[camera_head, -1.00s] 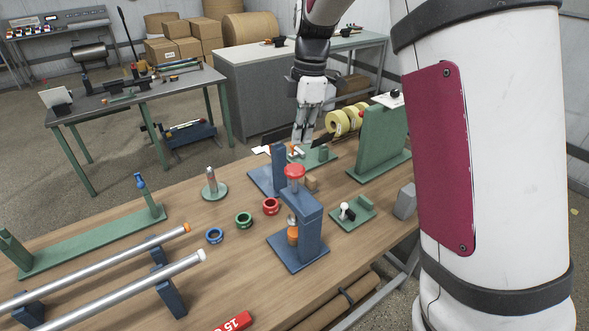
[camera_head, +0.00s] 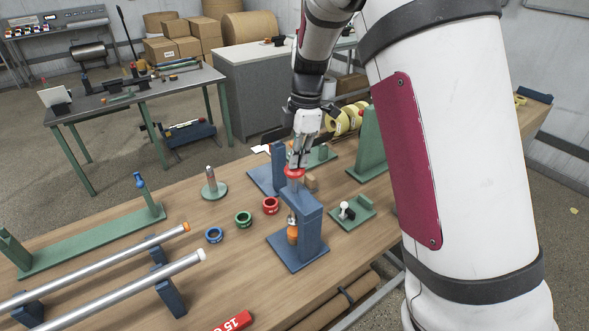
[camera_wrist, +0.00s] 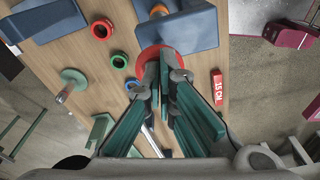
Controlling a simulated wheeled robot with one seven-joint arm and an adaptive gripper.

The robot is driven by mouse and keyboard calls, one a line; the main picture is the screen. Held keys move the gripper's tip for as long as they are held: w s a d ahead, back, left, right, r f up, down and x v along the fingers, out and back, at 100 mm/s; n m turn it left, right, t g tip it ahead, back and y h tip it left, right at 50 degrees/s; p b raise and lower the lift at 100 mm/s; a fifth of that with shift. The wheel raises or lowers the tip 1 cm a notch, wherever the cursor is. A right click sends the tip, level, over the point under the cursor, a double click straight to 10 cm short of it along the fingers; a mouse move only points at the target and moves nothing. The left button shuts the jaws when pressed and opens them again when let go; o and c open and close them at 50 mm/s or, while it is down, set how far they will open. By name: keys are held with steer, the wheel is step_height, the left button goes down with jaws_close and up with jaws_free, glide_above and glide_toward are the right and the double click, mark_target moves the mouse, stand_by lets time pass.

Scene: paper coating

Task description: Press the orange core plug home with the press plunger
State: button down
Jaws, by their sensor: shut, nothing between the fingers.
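The blue press (camera_head: 311,215) stands on the wooden table with a red round plunger knob (camera_head: 295,174) on top. The orange core plug (camera_head: 292,234) sits low inside the press frame, under the metal plunger rod. My gripper (camera_head: 296,163) is shut and empty, pointing down, with its fingertips right at the red knob. In the wrist view the gripper (camera_wrist: 168,62) covers part of the red knob (camera_wrist: 149,68), and the press (camera_wrist: 182,25) lies just beyond it. I cannot tell whether the fingertips touch the knob. A bit of orange (camera_wrist: 159,10) shows at the top edge.
Blue (camera_head: 214,235), green (camera_head: 244,219) and red (camera_head: 271,205) rings lie left of the press. A green base with a white-knobbed lever (camera_head: 352,213) stands on its right. Another blue upright (camera_head: 279,165) stands close behind. Metal tubes (camera_head: 130,290) rest on blue supports at front left.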

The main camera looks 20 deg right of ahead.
step_height(320, 180, down, 5)
steer(key=shift+b, duration=0.6)
steer(key=d, duration=0.1)
steer(key=d+r, duration=0.1)
steer(key=d, duration=0.1)
steer(key=shift+r, duration=0.1)
step_height(320, 180, up, 12)
glide_above(298, 174)
steer(key=w+d, duration=0.3)
steer(key=d, duration=0.2)
steer(key=shift+s, duration=0.15)
stand_by(0.5)
